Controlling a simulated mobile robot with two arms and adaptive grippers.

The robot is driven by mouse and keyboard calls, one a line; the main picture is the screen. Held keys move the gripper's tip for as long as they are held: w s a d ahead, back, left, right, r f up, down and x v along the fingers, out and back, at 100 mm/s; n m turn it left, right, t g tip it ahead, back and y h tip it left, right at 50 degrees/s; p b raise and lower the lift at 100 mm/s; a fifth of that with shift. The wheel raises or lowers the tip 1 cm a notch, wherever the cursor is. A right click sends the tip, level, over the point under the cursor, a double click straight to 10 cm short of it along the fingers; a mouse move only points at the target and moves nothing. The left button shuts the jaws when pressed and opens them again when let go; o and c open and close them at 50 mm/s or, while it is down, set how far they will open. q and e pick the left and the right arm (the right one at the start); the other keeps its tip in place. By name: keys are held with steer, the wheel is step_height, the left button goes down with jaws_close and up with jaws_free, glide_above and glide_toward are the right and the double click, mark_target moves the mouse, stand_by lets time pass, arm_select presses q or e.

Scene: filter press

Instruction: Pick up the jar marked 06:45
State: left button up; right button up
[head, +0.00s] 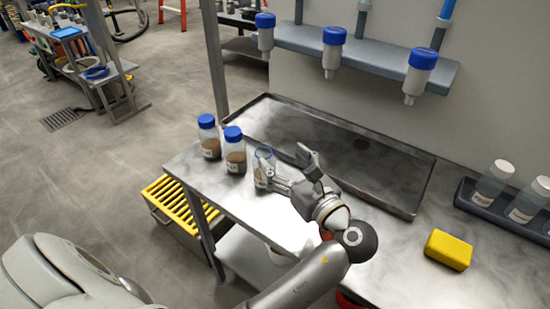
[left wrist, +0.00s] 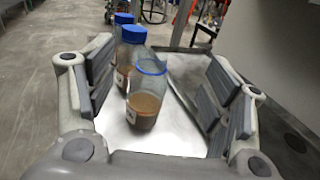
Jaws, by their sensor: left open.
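Three jars of brown liquid stand in a row near the left end of the metal table. Two have blue caps: the far-left jar (head: 209,142) and the middle jar (head: 235,157). The nearest jar (head: 261,162) has no cap and a blue rim; it also shows in the left wrist view (left wrist: 146,98). Its label and the others are too small to read, so I cannot tell which says 06:45. My left gripper (head: 286,167) is open and empty, with the uncapped jar ahead, between the lines of its fingers. One finger partly hides this jar in the head view.
A shallow metal tray (head: 405,205) lies behind the jars. A yellow sponge (head: 448,250) and a dark rack (head: 478,209) with white-capped jars are at the right. Inverted blue-capped bottles (head: 332,52) hang from a shelf above. A yellow-topped crate (head: 178,205) stands below the table's left end.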

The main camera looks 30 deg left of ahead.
arm_select(q)
steer(key=f, duration=0.5)
steer(key=f+b, duration=0.1)
steer(key=f, duration=0.1)
steer(key=shift+s+f, duration=0.15)
steer(key=shift+s, duration=0.25)
steer(key=shift+w+a+f, duration=0.2)
steer(key=shift+w+a, duration=0.15)
steer(key=shift+a, duration=0.1)
steer(key=shift+w+a, duration=0.25)
steer(key=shift+a, duration=0.45)
steer(key=x, duration=0.4)
steer(key=shift+w+p, duration=0.1)
steer(key=shift+p, duration=0.3)
steer(key=shift+w+a, duration=0.15)
steer(key=shift+a, duration=0.25)
steer(key=c, duration=1.1)
steer(key=shift+c, duration=0.3)
arm_select(e)
steer(key=s, duration=0.3)
steer(key=shift+d+f, duration=0.15)
steer(key=shift+f, duration=0.1)
arm_select(q)
steer(key=shift+r, duration=0.15)
